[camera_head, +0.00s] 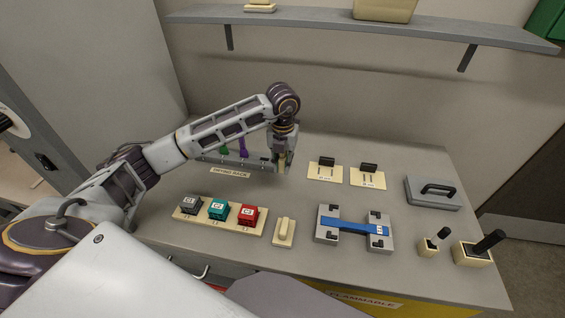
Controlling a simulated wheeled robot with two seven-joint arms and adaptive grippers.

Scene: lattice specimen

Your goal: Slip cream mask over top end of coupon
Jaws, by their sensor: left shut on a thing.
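My left gripper (284,153) points down at the right end of the grey drying rack (258,163). It is shut on a small cream-yellow piece (282,158), mostly hidden by the fingers; it may be the cream mask. I cannot tell whether it touches a coupon or the rack. A green piece (223,151) and a purple piece (243,148) stand upright in the rack, apart from the gripper. A blue bar (353,227) with a white label lies across two grey blocks (326,229). My right gripper is not in view.
Grey, teal and red blocks sit on a cream tray (188,220). A cream block (284,232) lies right of it. Two cream plates (324,173) with black handles, a grey handled block (434,193) and black-handled holders (473,253) stand at right. A shelf (330,22) hangs above.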

